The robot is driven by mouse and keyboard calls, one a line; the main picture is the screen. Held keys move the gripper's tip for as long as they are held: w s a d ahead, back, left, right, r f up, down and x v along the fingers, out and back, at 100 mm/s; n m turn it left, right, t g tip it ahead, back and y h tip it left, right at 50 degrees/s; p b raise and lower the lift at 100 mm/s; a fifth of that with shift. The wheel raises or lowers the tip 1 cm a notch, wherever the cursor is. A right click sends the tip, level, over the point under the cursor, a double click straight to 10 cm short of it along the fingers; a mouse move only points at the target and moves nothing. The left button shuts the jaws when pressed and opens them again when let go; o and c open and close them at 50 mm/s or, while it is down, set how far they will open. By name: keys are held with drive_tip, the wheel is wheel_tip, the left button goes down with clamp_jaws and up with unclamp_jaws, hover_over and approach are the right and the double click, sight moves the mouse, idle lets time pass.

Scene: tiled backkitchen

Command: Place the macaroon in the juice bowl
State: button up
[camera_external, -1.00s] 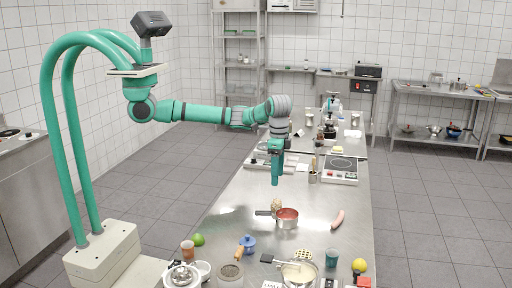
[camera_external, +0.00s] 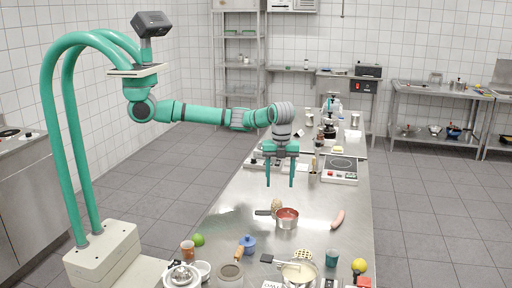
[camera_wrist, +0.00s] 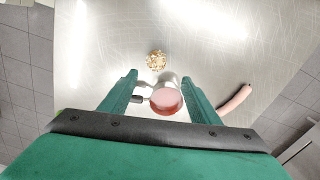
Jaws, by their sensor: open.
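The macaroon (camera_external: 277,204) is a small, rough, beige-brown lump on the steel table, behind the juice bowl. It also shows in the wrist view (camera_wrist: 156,60), above the bowl in the picture. The juice bowl (camera_external: 288,224) looks like a small metal pan with reddish content and a dark handle to its left. In the wrist view the bowl (camera_wrist: 166,97) appears between my fingers. My gripper (camera_external: 280,184) is open, empty and pointing down, above the table near the macaroon and bowl. Its green fingers (camera_wrist: 160,75) are spread wide in the wrist view and touch neither thing.
A sausage (camera_external: 338,219) lies right of the bowl. A blue lidded pot (camera_external: 248,244), a lime (camera_external: 198,240), a teal cup (camera_external: 332,258) and a lemon (camera_external: 359,265) crowd the front. Table around the sausage is mostly clear.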

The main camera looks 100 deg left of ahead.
hover_over(277, 201)
drive_tip(key=f, duration=0.4)
drive_tip(key=shift+w+a+f, duration=0.1)
drive_tip(key=shift+w+f, duration=0.2)
drive_tip(key=shift+f, duration=0.1)
drive_tip(key=f, duration=0.2)
drive_tip(key=s+f, duration=0.1)
drive_tip(key=f, duration=0.1)
drive_tip(key=shift+a, duration=0.15)
drive_tip(key=shift+f, duration=0.6)
drive_tip(key=shift+c, duration=0.7)
drive_tip(key=c, duration=1.1)
drive_tip(key=shift+o, duration=0.2)
drive_tip(key=shift+r, duration=0.1)
